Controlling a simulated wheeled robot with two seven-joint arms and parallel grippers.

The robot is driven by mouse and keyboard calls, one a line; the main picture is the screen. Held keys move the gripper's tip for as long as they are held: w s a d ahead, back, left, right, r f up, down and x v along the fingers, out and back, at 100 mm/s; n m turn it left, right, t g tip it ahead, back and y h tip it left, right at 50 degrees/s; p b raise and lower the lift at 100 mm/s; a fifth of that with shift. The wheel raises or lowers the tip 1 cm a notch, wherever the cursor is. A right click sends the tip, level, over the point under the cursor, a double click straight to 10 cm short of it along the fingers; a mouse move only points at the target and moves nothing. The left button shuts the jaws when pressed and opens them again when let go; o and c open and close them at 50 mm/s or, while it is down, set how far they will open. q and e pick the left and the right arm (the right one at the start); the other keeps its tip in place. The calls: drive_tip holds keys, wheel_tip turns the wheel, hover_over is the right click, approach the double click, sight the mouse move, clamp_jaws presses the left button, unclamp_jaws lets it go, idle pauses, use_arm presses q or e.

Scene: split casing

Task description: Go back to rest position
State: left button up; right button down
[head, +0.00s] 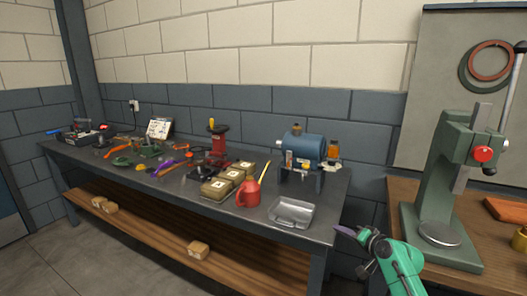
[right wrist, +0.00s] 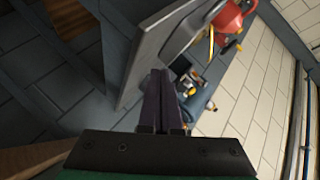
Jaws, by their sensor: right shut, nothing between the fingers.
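My right gripper (head: 346,231) is in the lower right of the head view, on a green arm, just off the right front corner of the long grey workbench (head: 165,185). Its dark fingers are shut with nothing between them. In the right wrist view the closed fingers (right wrist: 162,101) point toward the edge of the bench top (right wrist: 150,50) and look apart from it. My left gripper is in neither view.
A metal tray (head: 291,212), red oil can (head: 249,193), blue motor unit (head: 303,146) and several boxes (head: 217,188) stand on the bench. A green press (head: 440,200) stands on a wooden table at right. Open floor (head: 90,258) lies at lower left.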

drive_tip(key=w+d+r+n+t+h, duration=0.1)
drive_tip(key=d+r+n+t+h, duration=0.6)
drive_tip(key=d+r, duration=0.5)
drive_tip(key=s+a+f+g, duration=0.25)
drive_tip(key=s+f, duration=0.25)
drive_tip(key=f, duration=0.8)
drive_tip(key=s+a+f+n+g, duration=0.1)
drive_tip(key=s+f+g, duration=0.35)
drive_tip(key=f, duration=0.95)
drive_tip(key=s+a+f+g, duration=0.15)
drive_tip(key=s+f, duration=0.35)
drive_tip(key=f, duration=0.8)
drive_tip(key=s+a+f+g, duration=0.2)
drive_tip(key=s+f+g, duration=0.3)
drive_tip(key=s+f, duration=1.2)
drive_tip(key=s+a+f+g, duration=0.2)
drive_tip(key=s+f, duration=0.1)
drive_tip(key=s, duration=1)
drive_tip(key=s+a+f+g, duration=0.1)
drive_tip(key=s+f+g, duration=0.2)
drive_tip(key=s, duration=1.1)
drive_tip(key=shift+a+y, duration=0.4)
